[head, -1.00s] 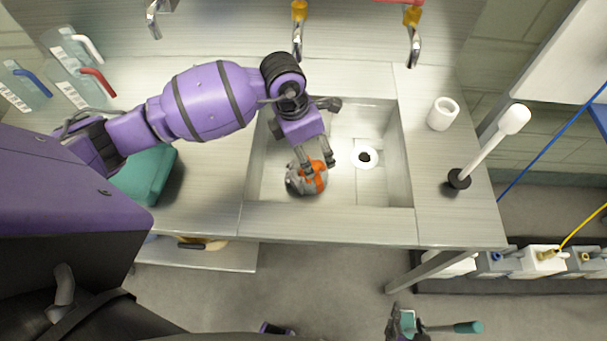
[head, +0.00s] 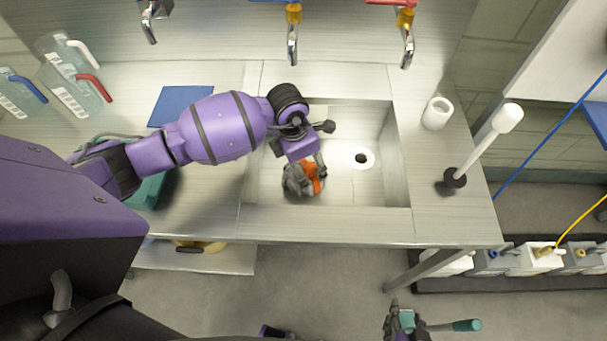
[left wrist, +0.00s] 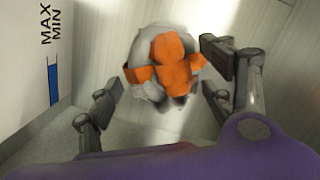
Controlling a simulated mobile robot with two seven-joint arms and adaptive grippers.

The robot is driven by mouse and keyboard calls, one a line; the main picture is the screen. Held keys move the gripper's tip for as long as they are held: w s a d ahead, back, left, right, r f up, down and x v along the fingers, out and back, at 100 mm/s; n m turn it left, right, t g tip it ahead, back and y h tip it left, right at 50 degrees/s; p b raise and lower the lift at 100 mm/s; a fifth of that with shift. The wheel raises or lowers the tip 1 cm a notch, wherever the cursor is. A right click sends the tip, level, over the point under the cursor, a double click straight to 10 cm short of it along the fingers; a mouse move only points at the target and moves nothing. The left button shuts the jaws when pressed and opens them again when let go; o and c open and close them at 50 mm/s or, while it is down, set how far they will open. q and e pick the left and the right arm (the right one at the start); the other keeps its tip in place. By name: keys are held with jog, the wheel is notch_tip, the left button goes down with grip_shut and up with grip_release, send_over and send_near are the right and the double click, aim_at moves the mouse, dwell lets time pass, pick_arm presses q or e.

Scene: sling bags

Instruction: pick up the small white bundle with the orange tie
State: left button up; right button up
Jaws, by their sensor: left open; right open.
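The small white bundle (head: 292,180) with the orange tie (head: 311,177) lies in the sink basin, left of the drain. It looks greyish in the head view. My left gripper (head: 304,163) is over the bundle and points down at it. In the left wrist view the bundle (left wrist: 150,87) shows between and beyond the spread fingers of my left gripper (left wrist: 162,75). The fingers are open, and I cannot tell whether either touches the bundle.
The sink basin's right wall (head: 395,160) stands clear of my left arm. A white cup (head: 437,113) and a brush in a dark base (head: 455,178) stand right of the sink. Taps (head: 293,40) hang behind.

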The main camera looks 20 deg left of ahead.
pick_arm(q)
grip_shut()
dwell(0.3)
